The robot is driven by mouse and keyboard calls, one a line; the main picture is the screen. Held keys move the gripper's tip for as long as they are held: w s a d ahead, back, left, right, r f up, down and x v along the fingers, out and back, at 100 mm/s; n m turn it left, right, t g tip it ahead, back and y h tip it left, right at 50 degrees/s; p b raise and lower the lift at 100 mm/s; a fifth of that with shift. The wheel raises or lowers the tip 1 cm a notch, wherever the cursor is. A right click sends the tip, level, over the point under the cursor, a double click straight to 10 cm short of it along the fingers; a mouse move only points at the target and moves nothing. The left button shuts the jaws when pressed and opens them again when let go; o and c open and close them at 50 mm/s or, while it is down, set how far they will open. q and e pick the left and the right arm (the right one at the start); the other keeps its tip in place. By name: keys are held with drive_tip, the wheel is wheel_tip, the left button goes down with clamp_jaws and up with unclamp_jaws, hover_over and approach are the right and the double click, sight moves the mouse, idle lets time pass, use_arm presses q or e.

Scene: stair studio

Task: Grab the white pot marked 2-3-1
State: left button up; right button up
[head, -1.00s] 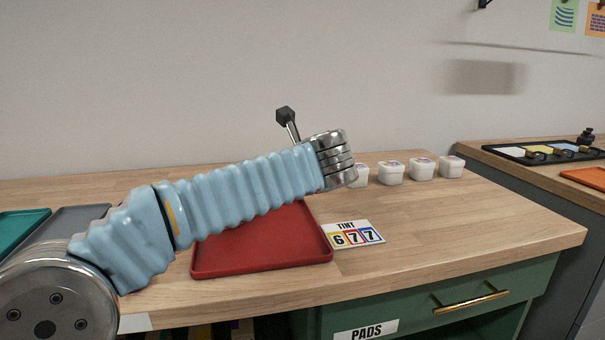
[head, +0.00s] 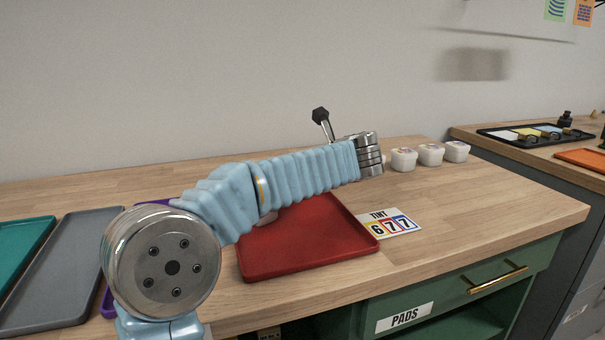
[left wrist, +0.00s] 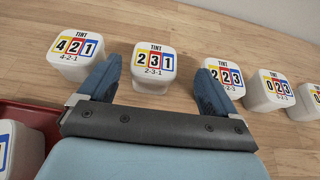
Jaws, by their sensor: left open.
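The white pot marked 2-3-1 (left wrist: 153,68) stands on the wooden counter in the left wrist view, its label facing up. My left gripper (left wrist: 165,80) is open, with its two blue fingers apart. The pot shows between and just beyond the fingertips; I see no contact. In the head view my left arm reaches across the counter and its fingers are hidden behind the arm. I cannot pick out the 2-3-1 pot there. My right gripper is in neither view.
A pot marked 4-2-1 (left wrist: 73,56) stands left of it and one ending in 2-3 (left wrist: 228,77) right, close to the right finger. Further pots (head: 430,154) line up rightward. A red tray (head: 310,250) and a tint card (head: 389,225) lie nearer the front edge.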

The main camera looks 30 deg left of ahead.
use_arm(q)
drive_tip(key=x, duration=0.5)
drive_tip(key=shift+s+a+f, duration=0.2)
drive_tip(key=shift+s, duration=0.1)
drive_tip(key=c, duration=1.1)
drive_tip(key=shift+r, duration=0.1)
